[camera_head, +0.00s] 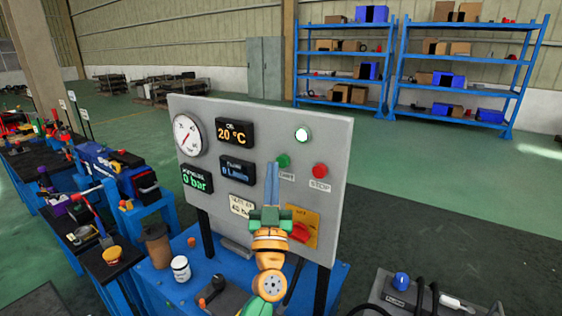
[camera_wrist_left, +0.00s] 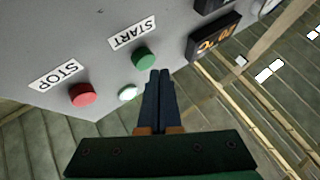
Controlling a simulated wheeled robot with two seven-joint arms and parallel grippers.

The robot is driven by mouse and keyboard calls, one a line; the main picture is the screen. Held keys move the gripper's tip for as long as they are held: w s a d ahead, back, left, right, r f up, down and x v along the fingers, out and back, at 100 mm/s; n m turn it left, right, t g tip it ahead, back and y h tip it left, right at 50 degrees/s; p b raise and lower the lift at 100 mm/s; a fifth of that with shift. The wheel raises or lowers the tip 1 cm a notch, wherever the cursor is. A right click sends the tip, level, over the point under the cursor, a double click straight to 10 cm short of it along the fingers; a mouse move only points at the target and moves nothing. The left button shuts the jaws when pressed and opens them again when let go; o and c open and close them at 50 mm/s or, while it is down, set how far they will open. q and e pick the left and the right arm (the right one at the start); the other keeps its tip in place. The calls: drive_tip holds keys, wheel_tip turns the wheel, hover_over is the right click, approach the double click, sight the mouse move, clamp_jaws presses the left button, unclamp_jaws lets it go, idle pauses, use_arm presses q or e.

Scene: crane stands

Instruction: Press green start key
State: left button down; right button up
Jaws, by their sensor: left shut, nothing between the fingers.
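The green start key (camera_head: 283,160) is a small round button on the upright grey panel (camera_head: 226,108), above a START label. In the left wrist view the green key (camera_wrist_left: 144,57) shows just beyond the fingertips. My left gripper (camera_head: 271,168) is shut and empty, its slim blue fingers pointing up in front of the panel, just left of the key. In the left wrist view the shut fingers (camera_wrist_left: 158,75) end beside the key; I cannot tell whether they touch it. My right gripper is not in view.
The red stop button (camera_head: 320,171) is right of the green key, and a white lamp (camera_head: 302,134) is above. A red mushroom button (camera_head: 299,232) on a yellow plate is lower down, close to my arm. A jar (camera_head: 181,268) and a brown cup (camera_head: 157,246) stand on the blue table.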

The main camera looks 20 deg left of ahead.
use_arm(q)
drive_tip(key=s+p, duration=0.2)
drive_tip(key=s, duration=0.1)
drive_tip(key=s+p, duration=0.1)
drive_tip(key=s, duration=0.1)
drive_tip(key=shift+a, duration=0.35)
idle(0.5)
